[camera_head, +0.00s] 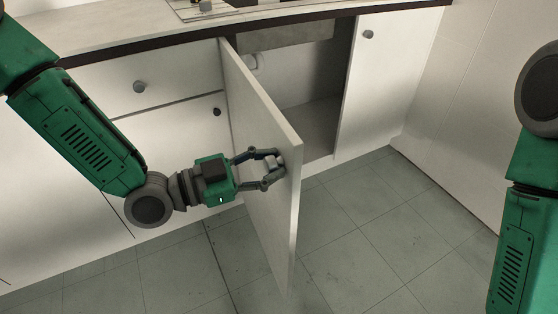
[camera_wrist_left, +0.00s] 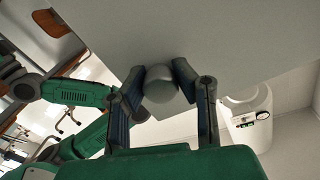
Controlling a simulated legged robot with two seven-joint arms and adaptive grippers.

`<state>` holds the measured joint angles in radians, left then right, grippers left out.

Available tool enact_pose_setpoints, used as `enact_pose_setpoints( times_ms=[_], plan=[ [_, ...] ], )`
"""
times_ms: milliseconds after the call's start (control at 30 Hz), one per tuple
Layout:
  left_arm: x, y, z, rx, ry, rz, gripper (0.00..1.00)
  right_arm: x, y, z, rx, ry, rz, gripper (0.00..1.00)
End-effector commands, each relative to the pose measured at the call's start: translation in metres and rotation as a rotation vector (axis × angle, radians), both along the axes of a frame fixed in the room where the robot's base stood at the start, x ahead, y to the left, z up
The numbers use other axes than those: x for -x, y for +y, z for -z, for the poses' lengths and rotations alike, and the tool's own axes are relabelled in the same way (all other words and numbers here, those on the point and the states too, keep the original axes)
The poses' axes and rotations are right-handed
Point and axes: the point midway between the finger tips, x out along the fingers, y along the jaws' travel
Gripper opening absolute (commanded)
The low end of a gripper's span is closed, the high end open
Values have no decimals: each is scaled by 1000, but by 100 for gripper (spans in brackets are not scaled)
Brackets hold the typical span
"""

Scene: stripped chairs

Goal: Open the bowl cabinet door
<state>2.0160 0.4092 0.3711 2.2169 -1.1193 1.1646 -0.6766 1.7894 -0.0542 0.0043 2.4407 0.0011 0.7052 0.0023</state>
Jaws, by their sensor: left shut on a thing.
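The white cabinet door (camera_head: 262,130) stands swung well out from the cabinet front in the head view. Its hinge side is at the left of the opening. My left gripper (camera_head: 272,168) is shut on the round grey knob (camera_head: 271,161) near the door's free edge. In the left wrist view the knob (camera_wrist_left: 160,84) sits between the two fingers (camera_wrist_left: 158,88), against the door's pale face (camera_wrist_left: 180,35). The cabinet interior (camera_head: 300,85) shows behind the door, with a grey pipe-like part inside. No bowl shows. My right gripper is out of view; only part of my right arm shows.
A drawer (camera_head: 150,82) and another closed door with a dark knob (camera_head: 217,111) are left of the opening. A closed door (camera_head: 390,70) is to its right. The counter (camera_head: 110,30) runs above. The tiled floor (camera_head: 370,220) is clear in front.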

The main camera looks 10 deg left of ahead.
Motion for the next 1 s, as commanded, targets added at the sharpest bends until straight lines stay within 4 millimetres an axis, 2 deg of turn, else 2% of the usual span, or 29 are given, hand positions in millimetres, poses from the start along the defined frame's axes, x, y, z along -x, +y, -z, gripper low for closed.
enact_pose_setpoints(
  times_ms=[133, 167, 200, 500, 633, 767, 1000],
  plan=[
    [0, 0, 0, 2, 0, -3, 0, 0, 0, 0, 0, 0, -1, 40],
    [-1, 0, 0, 1, 0, -3, 34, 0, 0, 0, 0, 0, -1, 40],
    [-1, 0, 0, 1, 0, -3, 47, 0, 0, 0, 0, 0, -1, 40],
    [0, -1, 0, 1, 1, 0, 47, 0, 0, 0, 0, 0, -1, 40],
    [4, 6, 0, 1, 1, -1, 47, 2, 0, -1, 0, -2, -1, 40],
    [14, 25, 0, 2, 3, -4, 47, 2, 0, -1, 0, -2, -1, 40],
    [40, 70, 0, 3, 2, -5, 47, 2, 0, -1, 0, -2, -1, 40]
  ],
)
